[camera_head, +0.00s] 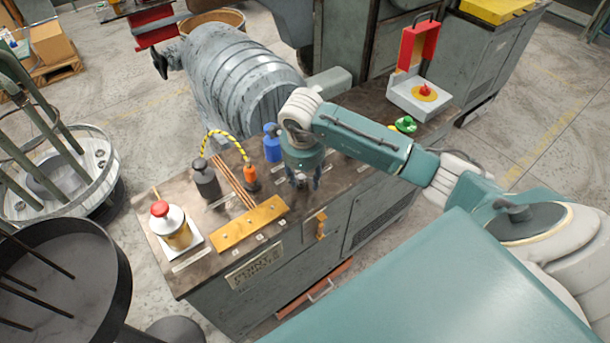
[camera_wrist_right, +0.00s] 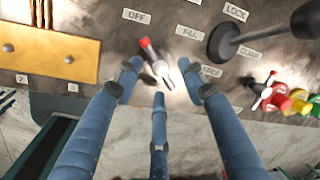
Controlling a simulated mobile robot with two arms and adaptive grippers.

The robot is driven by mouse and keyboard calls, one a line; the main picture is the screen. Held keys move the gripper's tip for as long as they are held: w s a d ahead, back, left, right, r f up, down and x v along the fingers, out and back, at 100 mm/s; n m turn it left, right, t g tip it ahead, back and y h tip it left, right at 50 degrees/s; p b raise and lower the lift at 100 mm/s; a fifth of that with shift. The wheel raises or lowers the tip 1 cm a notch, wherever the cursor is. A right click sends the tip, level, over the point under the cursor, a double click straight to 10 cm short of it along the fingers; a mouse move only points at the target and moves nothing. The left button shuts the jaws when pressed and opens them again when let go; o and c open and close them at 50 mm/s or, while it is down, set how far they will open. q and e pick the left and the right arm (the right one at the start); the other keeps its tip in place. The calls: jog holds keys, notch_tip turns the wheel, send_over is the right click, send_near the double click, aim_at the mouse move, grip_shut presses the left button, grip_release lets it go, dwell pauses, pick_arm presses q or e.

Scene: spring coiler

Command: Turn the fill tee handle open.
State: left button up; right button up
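The fill tee handle (camera_wrist_right: 152,52), a small silver tee with a red end, stands on the bench top beside the FILL label (camera_wrist_right: 190,32) in the right wrist view. Its red end points up and left, toward the OFF label (camera_wrist_right: 136,17). My right gripper (camera_wrist_right: 158,78) is open, its blue fingers spread around the near side of the handle. I cannot tell whether any finger touches it. In the head view my right gripper (camera_head: 303,182) points down at the bench and hides the handle. My left gripper is not in view.
A black knobbed lever (camera_wrist_right: 222,42) lies close right of the handle, with red, yellow and green fittings (camera_wrist_right: 285,102) beyond. A brass plate (camera_head: 250,222) lies to the left. A blue bottle (camera_head: 272,142) and an orange-topped part (camera_head: 250,173) stand near the gripper.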

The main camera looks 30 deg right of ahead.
grip_shut()
jog(key=shift+m, duration=0.3)
jog(key=m, duration=0.1)
jog(key=m+b, duration=0.1)
jog(key=shift+w+a+m+h, duration=0.1)
jog(key=shift+a+m+h, duration=0.1)
jog(key=shift+m+h, duration=0.15)
jog(key=m+b, duration=0.1)
jog(key=m, duration=0.1)
jog(key=m+g, duration=0.1)
jog(key=shift+w+a+m+b, duration=0.1)
jog(key=shift+a+m+b, duration=0.1)
jog(key=shift+m+b, duration=0.15)
jog(key=m, duration=0.3)
jog(key=m+g+b, duration=0.1)
jog(key=m, duration=0.1)
jog(key=shift+w+a+m, duration=0.2)
jog(key=shift+a+m, duration=0.05)
jog(key=shift+m, duration=0.05)
jog(key=m, duration=0.3)
jog(key=m+g, duration=0.1)
jog(key=m, duration=0.1)
jog(key=shift+w+a+b, duration=0.15)
jog(key=shift+w+b, duration=0.1)
jog(key=shift+b, duration=0.05)
jog(key=shift+m, duration=0.4)
jog(key=shift+o, duration=0.2)
grip_release()
